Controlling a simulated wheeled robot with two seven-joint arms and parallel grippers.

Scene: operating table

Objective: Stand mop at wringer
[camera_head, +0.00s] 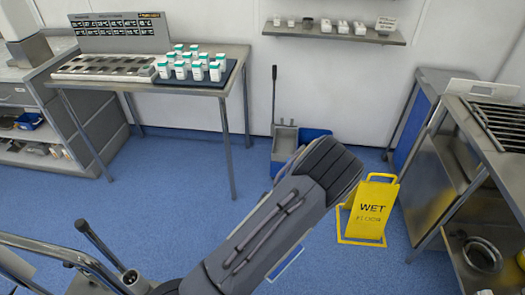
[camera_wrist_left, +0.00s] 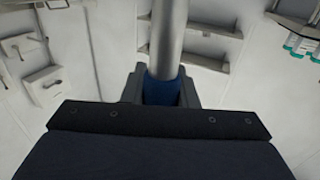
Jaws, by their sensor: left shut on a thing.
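My left gripper (camera_wrist_left: 161,90) shows in the wrist view with its two dark fingers shut on the blue band of a silver pole, which I take for the mop handle (camera_wrist_left: 168,40). The pole runs up out of the picture, so the mop head is hidden. In the head view a dark arm part of mine crosses the lower middle, and I cannot make out the jaws or the mop there. The grey wringer (camera_head: 284,140) with its upright lever (camera_head: 274,92) stands by the back wall beside a blue bucket (camera_head: 312,135), partly covered by my arm. My right gripper is not in view.
A yellow wet-floor sign (camera_head: 370,208) stands on the blue floor right of my arm. A steel table (camera_head: 215,87) with green-capped bottles is at the left. Steel benches (camera_head: 455,165) stand at the right. A metal rail (camera_head: 60,250) is at the lower left.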

